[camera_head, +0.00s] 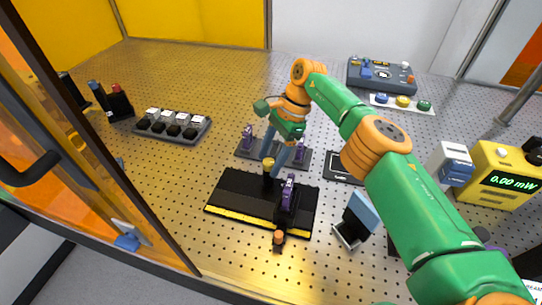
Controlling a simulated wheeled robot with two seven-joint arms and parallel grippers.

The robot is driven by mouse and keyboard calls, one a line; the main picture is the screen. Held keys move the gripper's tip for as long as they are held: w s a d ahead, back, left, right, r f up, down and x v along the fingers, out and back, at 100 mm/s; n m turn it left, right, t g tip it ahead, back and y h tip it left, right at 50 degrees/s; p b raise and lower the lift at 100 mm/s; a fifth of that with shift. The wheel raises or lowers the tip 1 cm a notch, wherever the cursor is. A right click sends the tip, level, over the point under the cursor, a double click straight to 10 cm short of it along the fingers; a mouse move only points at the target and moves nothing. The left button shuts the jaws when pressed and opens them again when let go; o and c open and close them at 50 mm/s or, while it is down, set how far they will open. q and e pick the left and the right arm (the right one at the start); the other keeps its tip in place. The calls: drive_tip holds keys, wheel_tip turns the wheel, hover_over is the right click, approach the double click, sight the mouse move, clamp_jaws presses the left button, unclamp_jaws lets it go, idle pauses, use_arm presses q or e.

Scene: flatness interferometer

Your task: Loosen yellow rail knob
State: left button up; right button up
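The yellow rail knob (268,164) stands on a dark post above a black rail base (240,205) with a yellow front edge, near the middle of the bench. My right gripper (270,163) reaches down from above, its two grey-blue fingers apart, with their tips right at the knob. I cannot tell whether the fingers touch or grip it. A purple-clamped mount (288,192) stands on the same base to the right of the knob, with an orange-tipped part (279,238) in front. My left gripper is out of view.
A grey plate with purple clamps (246,137) lies behind the gripper. A tray of small optics (172,127) is at left, a control box (382,75) at back right, and a yellow power meter (497,174) at right. An orange glass door (90,130) bounds the left.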

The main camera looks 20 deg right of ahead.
sight(271, 165)
drive_tip(key=shift+r, duration=0.35)
drive_tip(key=shift+w+r, duration=0.1)
drive_tip(key=shift+r, duration=0.55)
drive_tip(key=b, duration=0.2)
drive_tip(key=s+r+b, duration=0.1)
drive_tip(key=b, duration=0.2)
drive_tip(key=shift+s+a+r, duration=0.2)
drive_tip(key=shift+s, duration=0.05)
drive_tip(key=s+a+r+b, duration=0.3)
drive_tip(key=s+r+b, duration=0.2)
drive_tip(key=s+r, duration=0.4)
drive_tip(key=s, duration=0.3)
drive_tip(key=shift+a+r, duration=0.25)
drive_tip(key=shift+r, duration=0.05)
drive_tip(key=shift+s, duration=0.1)
